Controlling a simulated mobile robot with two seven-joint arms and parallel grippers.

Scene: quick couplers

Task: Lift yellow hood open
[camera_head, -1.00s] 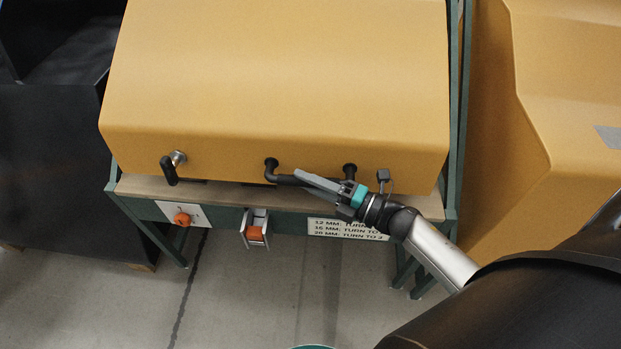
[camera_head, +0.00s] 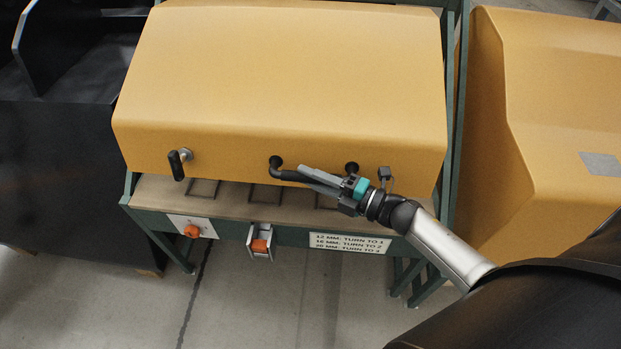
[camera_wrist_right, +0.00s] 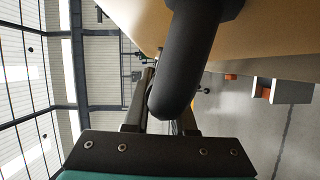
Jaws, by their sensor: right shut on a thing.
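The yellow hood (camera_head: 290,80) covers the top of a green-framed bench, and its lower front edge hangs above the wooden bench top (camera_head: 225,192), leaving a gap. A black bar handle (camera_head: 279,170) is fixed to the hood's front; its middle is hidden behind my gripper. My right gripper (camera_head: 312,176) comes in from the right and is shut on the handle. In the right wrist view the thick black handle (camera_wrist_right: 185,70) runs between the fingers. A latch with a black grip (camera_head: 177,165) sits at the hood's left, its grip pointing down. My left gripper is not in view.
Orange knob (camera_head: 192,231), orange part in a bracket (camera_head: 260,246) and a turn-number label (camera_head: 349,243) are on the bench front. A dark bin (camera_head: 60,170) stands left. Another yellow housing (camera_head: 550,120) stands close at right. Floor in front is clear.

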